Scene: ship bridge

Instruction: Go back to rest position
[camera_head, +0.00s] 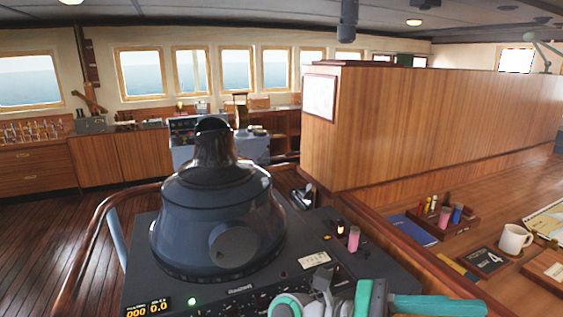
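My teal and grey arm (372,300) shows folded at the bottom edge, in front of the dark console (190,285). A dark grey part at its left end (322,283) may be my gripper, low over the console's front. I cannot make out two separate fingers or anything held between them. The lower part of the arm is cut off by the frame.
A radar hood (218,225) stands on the console, with a small pink cylinder (353,239) to its right. The wooden desk at right holds a white mug (514,240), a pen tray (432,222) and a black book (484,262). Wooden floor is clear at left.

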